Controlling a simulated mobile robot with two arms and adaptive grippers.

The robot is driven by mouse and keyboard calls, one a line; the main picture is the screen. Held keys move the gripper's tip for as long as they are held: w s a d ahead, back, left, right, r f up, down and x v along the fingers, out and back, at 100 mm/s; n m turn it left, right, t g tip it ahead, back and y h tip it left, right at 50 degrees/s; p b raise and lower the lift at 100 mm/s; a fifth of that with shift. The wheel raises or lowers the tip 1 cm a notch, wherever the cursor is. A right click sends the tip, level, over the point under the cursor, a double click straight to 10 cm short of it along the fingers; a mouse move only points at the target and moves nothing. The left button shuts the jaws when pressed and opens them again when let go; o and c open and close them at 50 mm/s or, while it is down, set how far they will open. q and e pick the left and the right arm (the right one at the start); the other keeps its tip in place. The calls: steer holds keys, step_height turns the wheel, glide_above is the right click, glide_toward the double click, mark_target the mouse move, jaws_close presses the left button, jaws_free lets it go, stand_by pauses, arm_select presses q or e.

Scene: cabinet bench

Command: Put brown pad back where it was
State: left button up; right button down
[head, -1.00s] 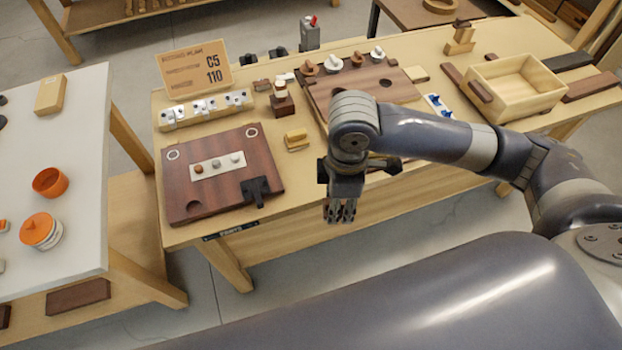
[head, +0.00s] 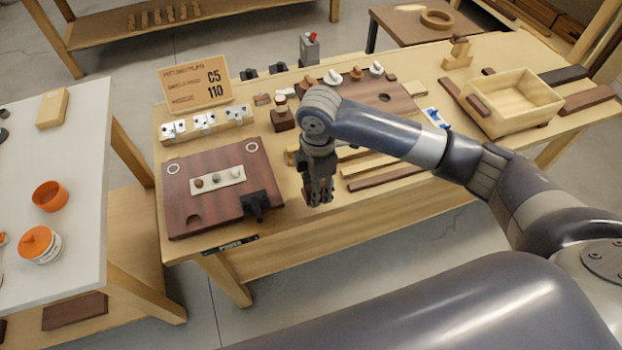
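A small brown pad (head: 199,182) appears to sit at the left end of a pale strip (head: 228,181) on the dark wooden board (head: 190,207). A dark round piece (head: 216,178) and a light one (head: 236,173) sit beside it on the strip. My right gripper (head: 318,202) points down over the front part of the bench, right of the board and apart from it. Its fingertips are small and dark, and I cannot tell whether they are open. My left gripper is not in view.
A sign (head: 196,78) and a row of white blocks (head: 205,123) stand behind. A second board (head: 400,100) with knobs and an open wooden box (head: 512,105) are to the right. Wooden strips (head: 385,178) lie right of my gripper.

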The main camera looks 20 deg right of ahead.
steer(key=w, duration=0.4)
steer(key=shift+w+a+f, duration=0.1)
steer(key=shift+w+f, duration=0.1)
steer(key=shift+f, duration=0.05)
steer(key=shift+f+p, duration=0.5)
steer(key=shift+f, duration=1.25)
steer(key=shift+f, duration=0.15)
steer(key=c, duration=1)
jaws_free()
step_height(320, 180, up, 12)
steer(key=b, duration=0.1)
steer(key=shift+r, duration=0.2)
steer(key=shift+s+f, duration=0.1)
